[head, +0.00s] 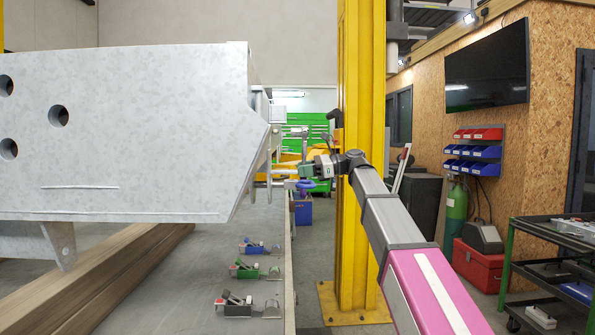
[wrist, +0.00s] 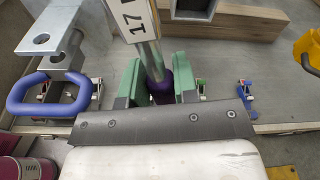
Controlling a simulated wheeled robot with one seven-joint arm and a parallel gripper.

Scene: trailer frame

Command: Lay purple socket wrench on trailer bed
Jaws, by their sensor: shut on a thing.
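The purple socket wrench shows in the wrist view as a purple part (wrist: 158,86) between my green fingers, with a metal shaft and a white label marked 17 above it. My gripper (wrist: 158,93) is shut on the purple part. In the head view my gripper (head: 308,171) is at the far end of my outstretched arm, beside the yellow post and just right of the big galvanized frame piece. The wrench cannot be made out clearly there. The trailer bed (head: 215,265) is the grey flat surface below the frame piece; it also shows in the wrist view (wrist: 222,95).
The galvanized frame piece (head: 130,130) fills the left. A yellow post (head: 361,150) rises close to my arm. A blue loop handle (wrist: 43,75) is left in the wrist view.

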